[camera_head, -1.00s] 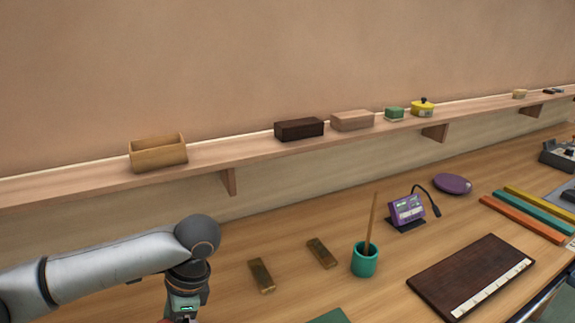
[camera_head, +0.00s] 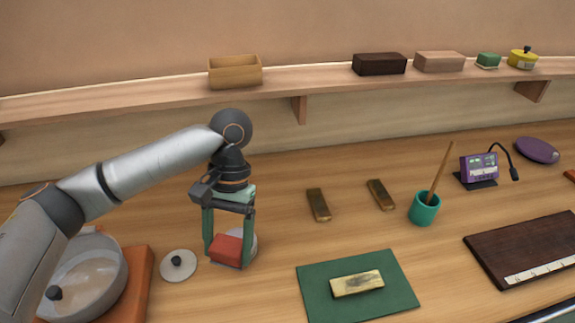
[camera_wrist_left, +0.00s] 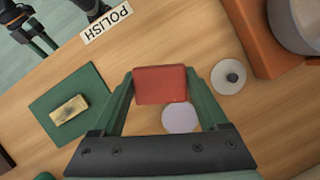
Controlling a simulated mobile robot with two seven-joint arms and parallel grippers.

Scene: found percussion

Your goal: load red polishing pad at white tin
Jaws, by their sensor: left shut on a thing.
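My left gripper (camera_head: 228,250) is shut on the red polishing pad (camera_head: 227,248), a red block between its two green fingers. The pad also shows between the fingertips in the left wrist view (camera_wrist_left: 160,85). A pale round thing, seemingly the white tin (camera_wrist_left: 181,118), lies on the table beside the pad in that view. In the head view it is mostly hidden behind the pad and a finger. A whitish round lid with a dark knob (camera_head: 178,265) lies to the left of the gripper. I cannot tell whether the pad touches the tin.
A large pale bowl (camera_head: 95,268) on an orange board is at left. A green mat (camera_head: 400,292) with a brass block (camera_head: 357,283) is at right. A teal cup (camera_head: 424,209) and two brass bars stand behind. Dark parts, possibly my right gripper, show beyond the POLISH label (camera_wrist_left: 106,22).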

